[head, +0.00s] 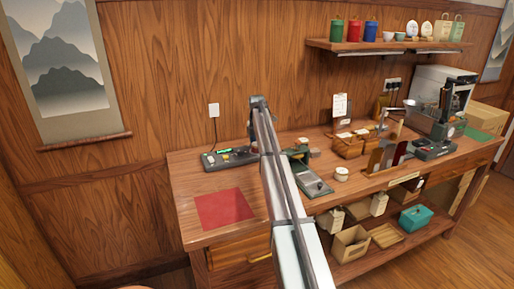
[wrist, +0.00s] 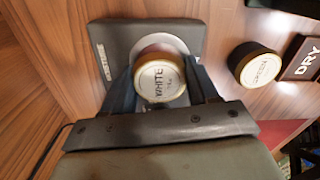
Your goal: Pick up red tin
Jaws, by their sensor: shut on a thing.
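A red tin (head: 370,31) stands on the wall shelf between a green tin (head: 337,30) and a blue tin (head: 354,30). In the wrist view my gripper (wrist: 163,68) is shut on a round, gold-rimmed container with a white label reading "WHITE" (wrist: 160,82). A finger lies on each side of it. Behind the held container is a dark square device with a round plate (wrist: 120,40); I cannot tell whether they touch. In the head view my arm crosses the bench, and the fingers and held container cannot be made out.
A dark gold-rimmed container (wrist: 255,65) stands beside a "DRY" sign (wrist: 302,58). A red mat (head: 224,208) lies at the bench's left end. The wall shelf (head: 385,45) also carries cups and bags. Wooden boxes and machines crowd the bench's right side.

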